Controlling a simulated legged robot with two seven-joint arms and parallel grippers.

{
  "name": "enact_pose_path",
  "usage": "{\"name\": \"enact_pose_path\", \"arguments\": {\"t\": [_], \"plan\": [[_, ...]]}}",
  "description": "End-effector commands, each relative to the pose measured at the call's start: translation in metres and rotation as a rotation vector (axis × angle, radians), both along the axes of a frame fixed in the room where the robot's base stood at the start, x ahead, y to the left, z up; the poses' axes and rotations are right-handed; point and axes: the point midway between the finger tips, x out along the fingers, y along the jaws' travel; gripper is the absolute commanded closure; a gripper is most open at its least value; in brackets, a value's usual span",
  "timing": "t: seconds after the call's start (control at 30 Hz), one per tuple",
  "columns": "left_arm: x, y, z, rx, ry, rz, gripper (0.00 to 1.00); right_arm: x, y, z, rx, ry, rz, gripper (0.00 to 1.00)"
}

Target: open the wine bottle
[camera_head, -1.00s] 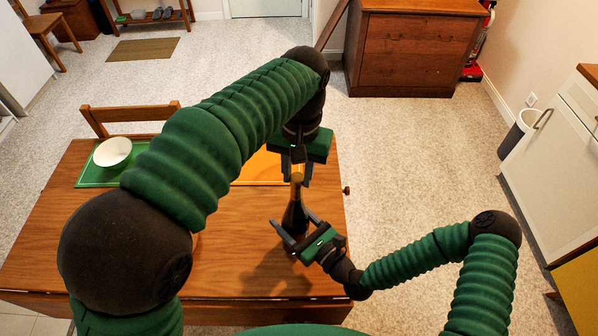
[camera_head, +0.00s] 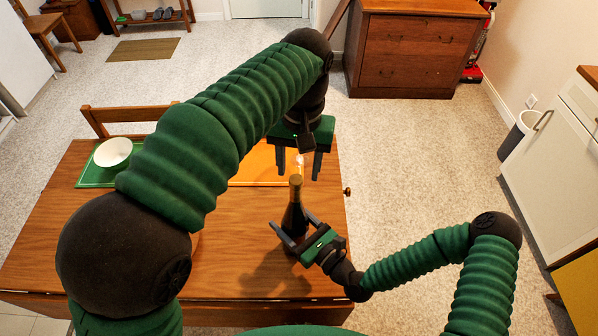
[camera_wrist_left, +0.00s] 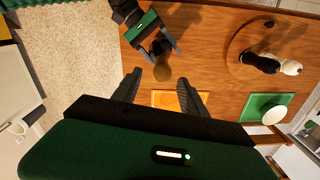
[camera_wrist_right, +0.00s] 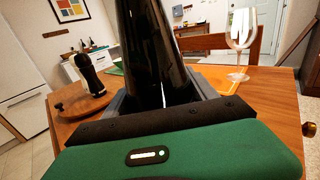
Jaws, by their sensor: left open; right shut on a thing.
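The dark wine bottle (camera_head: 294,217) stands upright on the table, with a tan-gold top (camera_head: 296,181). My right gripper (camera_head: 293,236) is shut on the bottle's body, low down. The bottle also fills the middle of the right wrist view (camera_wrist_right: 152,50), its top out of frame. My left gripper (camera_head: 299,168) is open and empty, just above and behind the bottle's top in the head view. In the left wrist view the bottle's top (camera_wrist_left: 162,71) lies ahead of the open fingers, apart from them. Whether a cork is in the neck cannot be told.
A wine glass (camera_wrist_right: 241,42) stands on an orange mat (camera_wrist_right: 217,83) close behind the bottle. A round wooden tray (camera_wrist_left: 237,47) holds a dark mill (camera_wrist_left: 257,62) and a pale one. A white bowl (camera_head: 112,152) sits on a green mat (camera_head: 92,180). The table's right side is clear.

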Motion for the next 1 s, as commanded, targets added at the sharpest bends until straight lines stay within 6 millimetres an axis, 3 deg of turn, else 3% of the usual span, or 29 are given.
{"name": "enact_pose_path", "arguments": {"t": [0.1, 0.3, 0.37, 0.7, 0.83, 1.0], "plan": [[0.001, 0.0, 0.015, 0.0, -0.002, 0.0, 0.49, 0.001, -0.002, -0.001, -0.003, 0.0, -0.005, 1.0], [0.0, 0.0, 0.02, 0.0, 0.003, -0.087, 0.52, 0.002, -0.002, -0.001, -0.004, -0.001, -0.006, 1.0], [0.0, 0.0, 0.023, 0.0, 0.006, -0.193, 0.52, 0.002, -0.002, -0.001, -0.004, -0.001, -0.006, 1.0], [-0.001, 0.002, 0.047, -0.005, 0.036, -1.117, 0.52, 0.002, -0.002, -0.001, -0.003, -0.001, -0.007, 1.0], [-0.002, 0.003, 0.051, -0.006, 0.041, -1.319, 0.52, 0.002, -0.002, -0.001, -0.003, -0.001, -0.007, 1.0], [-0.002, 0.003, 0.043, -0.006, 0.046, -1.389, 0.52, 0.002, -0.002, -0.001, -0.003, -0.001, -0.007, 1.0]]}}
